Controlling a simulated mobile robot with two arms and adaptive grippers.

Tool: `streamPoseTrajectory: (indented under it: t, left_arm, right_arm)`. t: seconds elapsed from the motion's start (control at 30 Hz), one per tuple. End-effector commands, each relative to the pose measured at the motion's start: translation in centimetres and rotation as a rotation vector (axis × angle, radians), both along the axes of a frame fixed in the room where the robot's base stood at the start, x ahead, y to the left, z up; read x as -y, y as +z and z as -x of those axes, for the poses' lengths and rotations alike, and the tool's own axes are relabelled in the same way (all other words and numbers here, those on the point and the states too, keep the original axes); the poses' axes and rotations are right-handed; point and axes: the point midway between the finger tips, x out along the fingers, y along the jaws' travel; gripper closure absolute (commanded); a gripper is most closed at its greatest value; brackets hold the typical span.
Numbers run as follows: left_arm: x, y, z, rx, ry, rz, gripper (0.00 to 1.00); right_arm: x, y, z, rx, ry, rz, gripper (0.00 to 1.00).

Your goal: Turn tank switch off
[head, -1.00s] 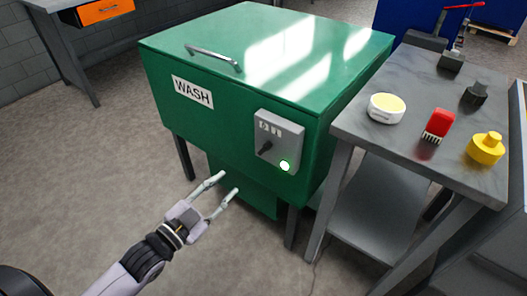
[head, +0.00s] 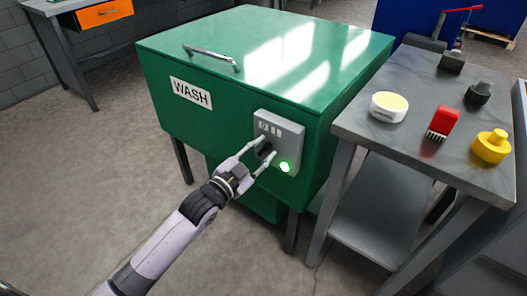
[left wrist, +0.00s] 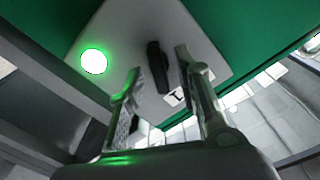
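The green tank (head: 225,125) marked WASH has a grey switch box (head: 290,128) on its front. A black switch knob (head: 265,149) sits on the box, partly hidden by my gripper in the head view. The knob (left wrist: 158,66) shows clearly in the left wrist view. A green lamp (head: 285,167) beside it is lit, and it also shows in the left wrist view (left wrist: 93,62). My left gripper (head: 263,157) is open at the box, with its fingers (left wrist: 158,88) on either side of the knob. I cannot tell whether they touch it. My right gripper is out of view.
A grey table (head: 365,127) stands right of the tank, holding a white round container (head: 388,107), a red brush (head: 442,123), a yellow knob-shaped piece (head: 491,146) and dark pieces. A handle (head: 212,57) is on the tank lid.

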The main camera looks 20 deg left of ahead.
Motion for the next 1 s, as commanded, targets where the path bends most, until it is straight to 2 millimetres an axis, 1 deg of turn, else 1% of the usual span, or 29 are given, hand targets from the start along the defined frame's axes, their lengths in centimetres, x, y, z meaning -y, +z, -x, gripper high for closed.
streamPoseTrajectory:
  t: [0.03, 0.13, 0.43, 0.87, 0.9, 1.0]
  left_arm:
    - [0.13, -0.01, -0.41, 0.001, 0.0, 0.0, 0.69]
    - [0.3, 0.03, -0.78, 0.0, 0.0, 0.001, 0.69]
    - [0.34, 0.03, -0.89, 0.0, 0.0, 0.0, 0.7]
    - [0.32, 0.03, -0.86, 0.0, 0.0, 0.0, 0.98]
    - [0.33, 0.03, -0.86, 0.0, 0.0, 0.0, 1.0]
    - [0.32, 0.02, -0.86, 0.0, 0.0, 0.0, 1.0]
  right_arm:
    - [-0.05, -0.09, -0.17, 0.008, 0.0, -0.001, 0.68]
    - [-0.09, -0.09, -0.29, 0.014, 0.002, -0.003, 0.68]
    - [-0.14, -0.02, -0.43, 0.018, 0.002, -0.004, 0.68]
    - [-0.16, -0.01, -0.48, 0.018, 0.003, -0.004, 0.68]
    - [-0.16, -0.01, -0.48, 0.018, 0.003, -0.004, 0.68]
    - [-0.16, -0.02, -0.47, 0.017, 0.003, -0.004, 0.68]
